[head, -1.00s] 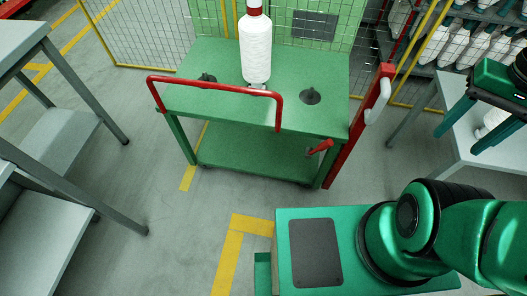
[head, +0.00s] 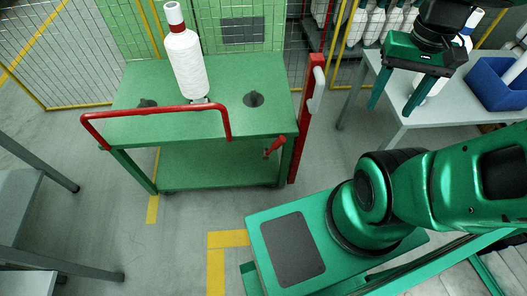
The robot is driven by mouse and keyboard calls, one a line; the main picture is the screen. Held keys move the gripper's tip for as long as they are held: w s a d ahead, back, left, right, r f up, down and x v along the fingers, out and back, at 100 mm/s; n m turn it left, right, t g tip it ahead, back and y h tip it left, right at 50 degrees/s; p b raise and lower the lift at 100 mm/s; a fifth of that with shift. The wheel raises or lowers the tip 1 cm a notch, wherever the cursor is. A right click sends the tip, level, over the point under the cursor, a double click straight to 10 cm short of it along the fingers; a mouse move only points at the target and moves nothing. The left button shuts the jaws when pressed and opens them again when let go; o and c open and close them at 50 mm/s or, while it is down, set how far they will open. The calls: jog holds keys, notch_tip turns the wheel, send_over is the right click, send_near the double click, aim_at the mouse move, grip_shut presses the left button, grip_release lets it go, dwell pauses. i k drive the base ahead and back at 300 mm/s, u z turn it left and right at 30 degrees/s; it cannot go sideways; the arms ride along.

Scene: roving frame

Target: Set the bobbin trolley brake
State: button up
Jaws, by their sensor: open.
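The bobbin trolley (head: 215,165) is a green two-shelf cart with a red push rail (head: 155,110) along its near left side. A white bobbin (head: 187,62) with a red and white top stands on its upper shelf. A red lever (head: 275,146), which looks like the brake, sticks out at the trolley's front right corner, angled up to the right. My gripper (head: 396,112) is at the upper right, pointing down, with two dark green fingers apart. It is open, well to the right of the lever and above it. A white bobbin behind it is partly hidden by a finger.
A red post with a grey handle (head: 306,112) stands at the trolley's right side, between lever and gripper. A grey table (head: 375,68) with a blue bin (head: 496,84) is at the right. Grey tables stand at the left. The floor before the trolley is clear.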

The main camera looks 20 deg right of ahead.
aim_at(281, 140)
jog(key=u, duration=0.15)
jog(key=k, duration=1.65)
jog(key=z, duration=0.55)
jog(key=i, duration=1)
